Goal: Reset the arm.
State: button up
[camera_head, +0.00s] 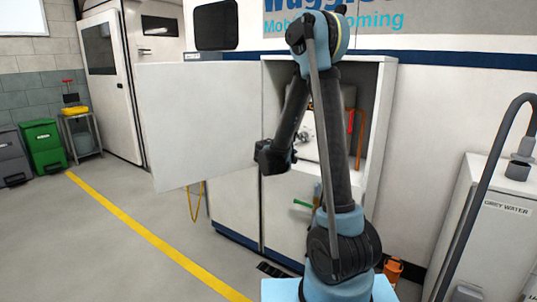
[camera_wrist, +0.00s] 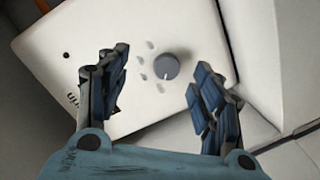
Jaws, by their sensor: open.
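My arm (camera_head: 336,150) rises from its light blue base in the middle of the head view and bends over at the top. Its forearm hangs down to the left, in front of an open cabinet (camera_head: 376,100) in the van's side. My gripper (camera_wrist: 158,95) shows in the wrist view with its two blue-padded fingers wide apart and nothing between them. Beyond the fingertips is a white panel (camera_wrist: 130,40) with a round grey knob (camera_wrist: 166,67) and small marks around it. The knob looks apart from the fingers. In the head view the fingers are too small and dark to make out.
The white cabinet door (camera_head: 195,120) stands swung open to the left of my arm. A red-orange pipe (camera_head: 358,135) and a green-handled part (camera_head: 304,203) are near the cabinet. A grey water tank (camera_head: 490,240) stands at right. The floor at left (camera_head: 75,235) is clear.

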jog(key=s+d+f+m+g+y, duration=0.15)
jog(key=s+d+g, duration=0.3)
jog(key=s, duration=0.65)
jog(key=s+d+f+g+y, duration=0.1)
jog(key=s+d+g+y, duration=0.15)
jog(key=s+d, duration=0.55)
jog(key=s+a+f+g+y, duration=0.1)
jog(key=s+a+f+y, duration=0.1)
jog(key=s, duration=0.6)
jog(key=s+a+f+g+y, duration=0.1)
jog(key=s+a+f+y, duration=0.1)
jog(key=s, duration=0.7)
jog(key=s+a+f+g+y, duration=0.1)
jog(key=s+a+f, duration=0.3)
jog(key=s, duration=0.4)
jog(key=shift+s+a+g+y, duration=0.3)
jog(key=shift+a+g+y, duration=0.15)
jog(key=shift+y, duration=0.25)
jog(key=shift+m, duration=0.25)
jog(key=shift+w+f, duration=0.25)
jog(key=shift+w, duration=0.2)
jog(key=shift+c, duration=0.5)
